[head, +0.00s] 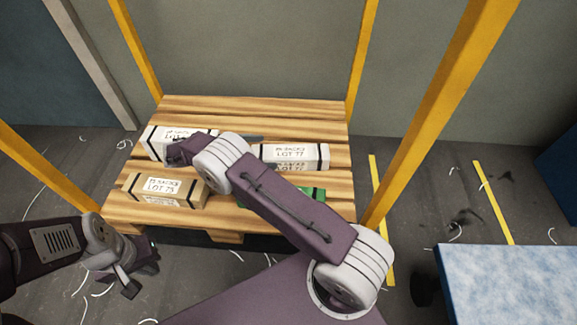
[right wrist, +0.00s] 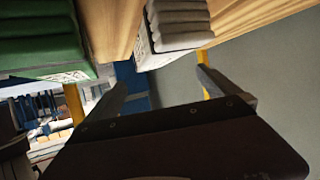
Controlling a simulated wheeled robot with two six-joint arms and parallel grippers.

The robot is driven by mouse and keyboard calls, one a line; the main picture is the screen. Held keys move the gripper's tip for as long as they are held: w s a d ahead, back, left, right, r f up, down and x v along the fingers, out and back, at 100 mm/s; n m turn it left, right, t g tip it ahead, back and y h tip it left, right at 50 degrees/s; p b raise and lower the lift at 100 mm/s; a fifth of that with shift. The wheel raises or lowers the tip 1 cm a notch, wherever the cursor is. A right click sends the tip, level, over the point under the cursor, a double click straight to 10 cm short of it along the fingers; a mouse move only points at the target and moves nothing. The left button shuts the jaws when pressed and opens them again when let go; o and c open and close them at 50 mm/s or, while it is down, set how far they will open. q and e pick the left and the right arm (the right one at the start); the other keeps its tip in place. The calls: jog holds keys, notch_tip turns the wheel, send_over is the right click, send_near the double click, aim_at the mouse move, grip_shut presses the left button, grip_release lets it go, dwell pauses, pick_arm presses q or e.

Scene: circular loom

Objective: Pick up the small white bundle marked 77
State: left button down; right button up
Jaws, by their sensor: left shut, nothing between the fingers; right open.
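The small white bundle marked 77 (head: 293,153) lies at the back right of the wooden pallet, with black straps and a label; my right arm covers part of its left side. In the right wrist view, a pale bundle (right wrist: 180,27), which looks like this one, lies at the top, beyond the fingers. My right gripper (right wrist: 160,79) is open and empty, its fingers apart from that bundle. In the head view it is mostly hidden behind my wrist. My left gripper (head: 143,274) is shut and empty, low at the left in front of the pallet.
A larger white bundle (head: 160,145) lies back left on the pallet (head: 240,108), a tan bundle marked 75 (head: 165,190) front left. A green bundle (head: 312,193) is partly under my right arm in view. Yellow posts (head: 440,110) stand around. A blue-topped table (head: 515,285) is at right.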

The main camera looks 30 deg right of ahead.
aim_at(289, 152)
jog(key=shift+f+b+x, duration=0.15)
jog(key=shift+b+x, duration=0.4)
jog(key=shift+x, duration=0.2)
jog(key=shift+f+b+x, duration=0.15)
jog(key=shift+b+x, duration=0.4)
jog(key=shift+x, duration=0.25)
jog(key=shift+d+f, duration=0.1)
jog(key=shift+d, duration=0.2)
jog(key=shift+d+f+b, duration=0.15)
jog(key=shift+d+b, duration=0.05)
jog(key=shift+b, duration=0.25)
jog(key=b+x, duration=0.3)
jog(key=x, duration=0.1)
jog(key=shift+s+f+b, duration=0.15)
jog(key=shift+b, duration=0.15)
jog(key=shift+d, duration=0.3)
jog(key=c, duration=2.2)
